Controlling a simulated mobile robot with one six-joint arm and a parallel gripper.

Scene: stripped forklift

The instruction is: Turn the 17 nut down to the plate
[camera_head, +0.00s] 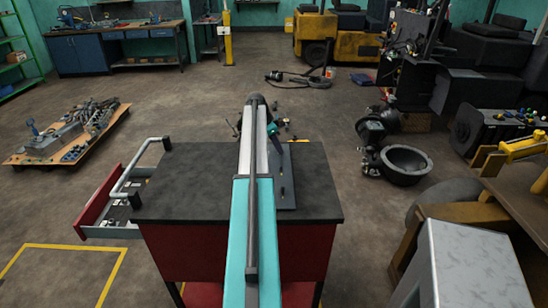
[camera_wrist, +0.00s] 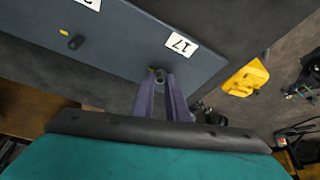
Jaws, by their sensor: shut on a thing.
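The dark plate (camera_wrist: 120,45) fills the upper left of the wrist view. It carries a white label (camera_wrist: 181,44) reading 17. My gripper (camera_wrist: 161,84) has its two purple fingers pointing at the plate just below that label. They are shut on a small dark round nut (camera_wrist: 160,73) between their tips. I cannot tell whether the nut touches the plate, since the fingers hide its base.
A short dark stud (camera_wrist: 75,42) and a cut-off label (camera_wrist: 90,3) show elsewhere on the plate. The dark cart top (camera_head: 185,185) has free room on the left. An open red drawer (camera_head: 100,205) sticks out at its left. A yellow object (camera_wrist: 246,77) lies right of the plate.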

